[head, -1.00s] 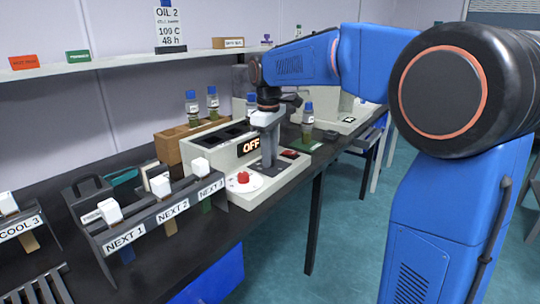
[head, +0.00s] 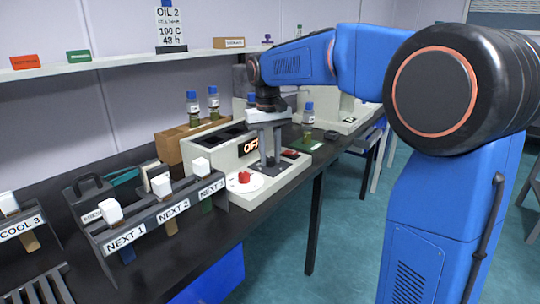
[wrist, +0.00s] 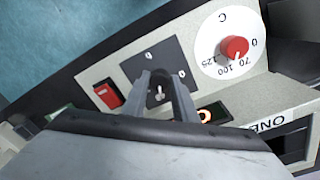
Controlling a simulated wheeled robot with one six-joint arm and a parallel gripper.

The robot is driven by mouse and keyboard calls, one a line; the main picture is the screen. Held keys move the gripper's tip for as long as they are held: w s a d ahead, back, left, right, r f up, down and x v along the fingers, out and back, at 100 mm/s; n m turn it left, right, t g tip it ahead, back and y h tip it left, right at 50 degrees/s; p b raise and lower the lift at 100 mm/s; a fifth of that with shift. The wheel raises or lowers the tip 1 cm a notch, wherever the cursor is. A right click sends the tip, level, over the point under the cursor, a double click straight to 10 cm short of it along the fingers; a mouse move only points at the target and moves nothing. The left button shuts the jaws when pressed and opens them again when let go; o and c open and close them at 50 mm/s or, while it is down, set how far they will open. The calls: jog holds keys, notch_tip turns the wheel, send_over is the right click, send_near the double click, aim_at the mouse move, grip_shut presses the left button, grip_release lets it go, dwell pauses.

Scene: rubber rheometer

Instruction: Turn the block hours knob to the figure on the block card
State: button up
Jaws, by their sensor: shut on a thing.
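The block card (head: 170,27) stands upright on the shelf and reads OIL 2, 100 C and 48 h, with a smaller line too blurred to read. The block hours knob (wrist: 158,93) is a small grey piece on a dark square plate (wrist: 140,66); the plate also shows in the head view (head: 257,168). My gripper (head: 270,162) points down over this plate, its two grey fingers shut on the knob. In the wrist view my gripper (wrist: 162,88) hides much of the knob and some plate markings, so I cannot read its setting.
A red knob (wrist: 235,47) on a white dial marked C sits beside the plate. A red switch (wrist: 107,94) is on its other side. The display (head: 249,147) is partly hidden behind my gripper. Racks labelled NEXT (head: 173,211) stand at left; sample bottles (head: 192,108) stand behind.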

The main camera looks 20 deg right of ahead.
aim_at(268, 158)
jog(key=shift+m, duration=0.3)
jog(key=o, duration=1)
jog(key=shift+o, duration=0.2)
jog(key=shift+r, duration=0.15)
notch_tip(268, 158, up, 17)
jog(key=shift+a, duration=0.35)
